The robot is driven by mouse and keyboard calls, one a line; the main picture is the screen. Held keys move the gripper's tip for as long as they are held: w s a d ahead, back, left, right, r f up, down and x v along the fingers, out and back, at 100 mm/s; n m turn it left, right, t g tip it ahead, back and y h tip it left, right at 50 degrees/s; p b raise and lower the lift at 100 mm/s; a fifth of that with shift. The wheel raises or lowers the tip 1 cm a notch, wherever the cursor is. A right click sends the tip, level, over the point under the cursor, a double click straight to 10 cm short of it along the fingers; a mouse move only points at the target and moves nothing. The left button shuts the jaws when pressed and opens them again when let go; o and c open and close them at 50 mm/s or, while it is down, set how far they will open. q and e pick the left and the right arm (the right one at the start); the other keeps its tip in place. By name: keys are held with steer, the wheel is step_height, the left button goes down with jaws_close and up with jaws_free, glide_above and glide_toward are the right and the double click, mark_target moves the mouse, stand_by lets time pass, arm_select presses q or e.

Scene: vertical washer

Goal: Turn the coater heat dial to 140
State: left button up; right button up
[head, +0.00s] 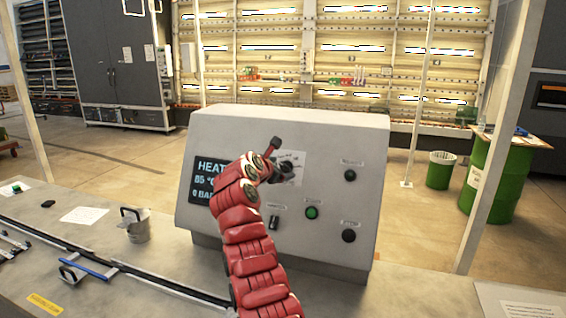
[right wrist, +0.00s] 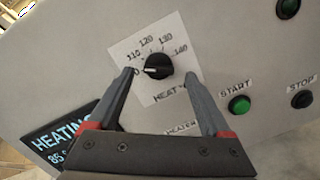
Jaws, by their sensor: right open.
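The heat dial (right wrist: 157,66) is a black knob on a white scale plate marked 110, 120, 130 and 140. Its white pointer line faces left, toward a label partly hidden by a fingertip. In the head view the dial (head: 286,167) is partly covered by my right gripper (head: 281,157). In the right wrist view my right gripper (right wrist: 160,80) is open, with one fingertip left of the knob and the other to its lower right. Both fingertips look apart from the knob. My left gripper is not in view.
The grey control box (head: 340,250) stands on a bench. A dark display (right wrist: 65,140) reads HEATING and 85. A green START button (right wrist: 239,104) and a black STOP button (right wrist: 302,99) lie to the dial's right. A metal cup (head: 137,228) stands left of the box.

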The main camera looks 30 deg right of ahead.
mark_target(286, 168)
steer(key=shift+p+x, duration=0.35)
steer(key=shift+x, duration=0.8)
jaws_close()
